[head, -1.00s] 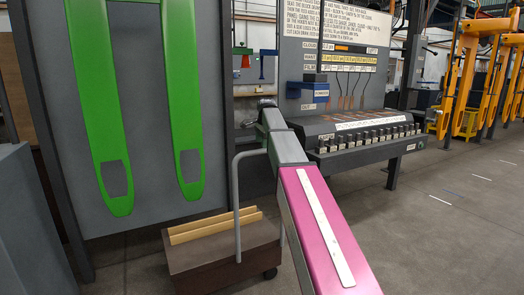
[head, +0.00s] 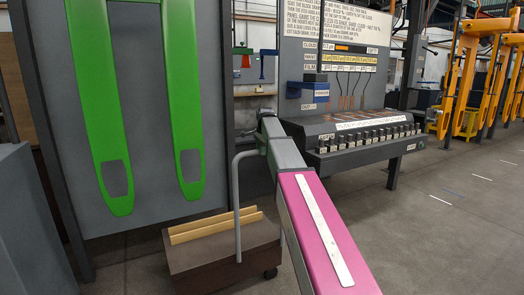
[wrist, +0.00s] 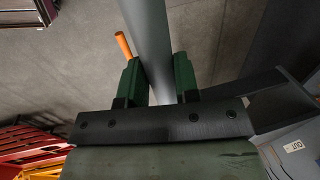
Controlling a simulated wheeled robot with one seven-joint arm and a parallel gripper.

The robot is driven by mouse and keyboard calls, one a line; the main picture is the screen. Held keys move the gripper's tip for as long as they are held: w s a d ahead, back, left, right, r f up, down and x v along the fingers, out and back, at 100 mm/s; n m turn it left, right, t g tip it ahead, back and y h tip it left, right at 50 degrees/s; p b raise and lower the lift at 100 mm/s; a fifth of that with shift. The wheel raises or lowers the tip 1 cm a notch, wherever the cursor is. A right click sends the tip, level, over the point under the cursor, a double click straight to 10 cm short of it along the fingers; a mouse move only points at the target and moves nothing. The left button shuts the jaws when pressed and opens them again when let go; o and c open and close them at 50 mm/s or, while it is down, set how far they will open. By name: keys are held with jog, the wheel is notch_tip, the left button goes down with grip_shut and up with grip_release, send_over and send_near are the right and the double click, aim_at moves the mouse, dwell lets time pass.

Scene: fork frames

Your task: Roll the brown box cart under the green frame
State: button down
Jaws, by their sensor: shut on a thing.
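The brown box cart (head: 215,265) stands on the floor at the bottom middle of the head view, with light wooden strips on top, a dark caster and a grey tube handle (head: 237,205). The green frame (head: 95,110), two long prongs with rounded lower ends, hangs before a grey panel at upper left. The cart shows below and right of the prong tips. My gripper (wrist: 160,82) has its green fingers either side of a grey tube in the wrist view, shut on the handle. In the head view my gripper is small and partly hidden at the handle's top.
A dark bench (head: 365,138) with a row of small blocks stands behind my arm. Yellow frames (head: 475,75) stand far right. Open floor (head: 440,230) lies at right. A grey block (head: 30,225) fills the left edge. Red and yellow racks (wrist: 30,145) show in the wrist view.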

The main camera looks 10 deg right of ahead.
jog(key=s+a, duration=0.3)
jog(key=a, duration=0.7)
jog(key=s+a, duration=0.3)
jog(key=a, duration=0.7)
jog(key=s+a, duration=0.4)
jog(key=a, duration=0.7)
jog(key=c, duration=0.8)
grip_release()
jog(key=shift+s+a, duration=0.1)
jog(key=shift+c, duration=0.2)
notch_tip(320, 180, up, 11)
jog(key=s, duration=0.2)
jog(key=shift+d+f, duration=0.2)
jog(key=shift+d, duration=0.15)
jog(key=shift+s, duration=0.1)
